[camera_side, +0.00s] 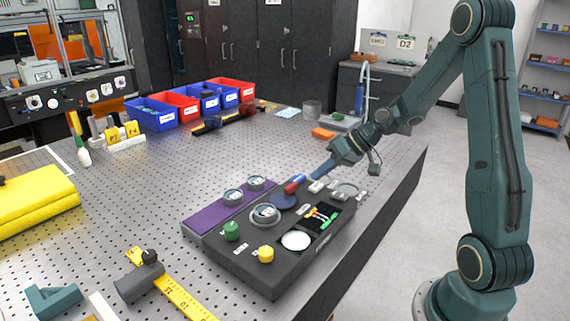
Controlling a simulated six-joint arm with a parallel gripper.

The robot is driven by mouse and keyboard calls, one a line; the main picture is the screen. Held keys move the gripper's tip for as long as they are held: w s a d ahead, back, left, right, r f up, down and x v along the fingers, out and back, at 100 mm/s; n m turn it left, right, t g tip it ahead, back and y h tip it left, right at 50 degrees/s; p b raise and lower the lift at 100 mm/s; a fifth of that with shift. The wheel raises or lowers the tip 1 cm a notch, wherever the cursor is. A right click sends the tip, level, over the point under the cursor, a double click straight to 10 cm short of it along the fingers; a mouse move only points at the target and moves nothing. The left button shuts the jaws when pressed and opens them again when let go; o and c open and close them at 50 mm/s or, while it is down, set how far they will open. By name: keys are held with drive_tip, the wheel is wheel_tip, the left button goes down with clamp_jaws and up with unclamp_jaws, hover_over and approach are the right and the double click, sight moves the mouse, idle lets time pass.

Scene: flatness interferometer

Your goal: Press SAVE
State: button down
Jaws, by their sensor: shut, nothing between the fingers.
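A dark control box (268,283) stands on the perforated table. Its top carries a green knob (231,231), a yellow knob (265,254), a pale round disc (296,240), a dark blue round pad (283,202), a round dial (264,214) and a small lit screen (322,217). Small pale labels are too small to read, so I cannot tell which control is SAVE. A red and blue piece (295,184) is just left of the tips.
A purple strip (207,218) with two small dials adjoins the box's left side. Blue and red bins (152,117) stand at the back. An orange block (323,133) lies behind my gripper. A yellow ruler (180,295) lies front left. The table's middle left is clear.

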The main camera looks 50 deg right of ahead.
sight(321, 185)
drive_tip(key=shift+f, duration=0.9)
idle(1.3)
drive_tip(key=shift+r, duration=0.9)
drive_tip(key=shift+r, duration=0.1)
drive_tip(key=shift+r, duration=2.4)
